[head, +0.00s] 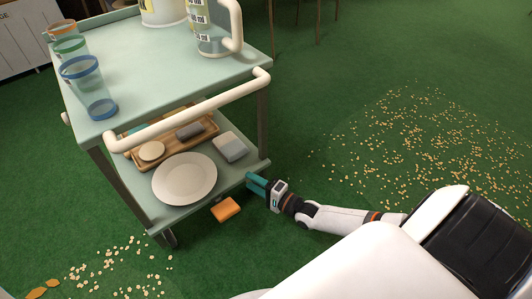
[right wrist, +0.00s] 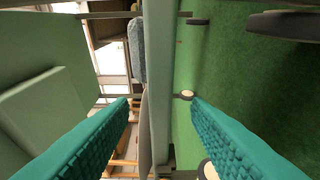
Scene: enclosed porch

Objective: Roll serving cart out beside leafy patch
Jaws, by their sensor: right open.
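The pale green serving cart (head: 165,60) stands at the left of the head view, with a cream push handle (head: 195,110) along its near side. My right gripper (head: 257,184) is at the near right corner of its lower shelf (head: 200,208). In the right wrist view its teal fingers (right wrist: 160,103) are apart, with the shelf edge (right wrist: 158,80) running between them; I cannot tell whether they touch it. A few orange leaves (head: 38,292) lie at the bottom left corner of the head view; the rest of that patch is cut off. My left gripper is out of view.
An orange block (head: 226,209) is by the lower shelf. Tan bits (head: 420,140) scatter right, pale bits (head: 120,270) lower left. Green floor between is open.

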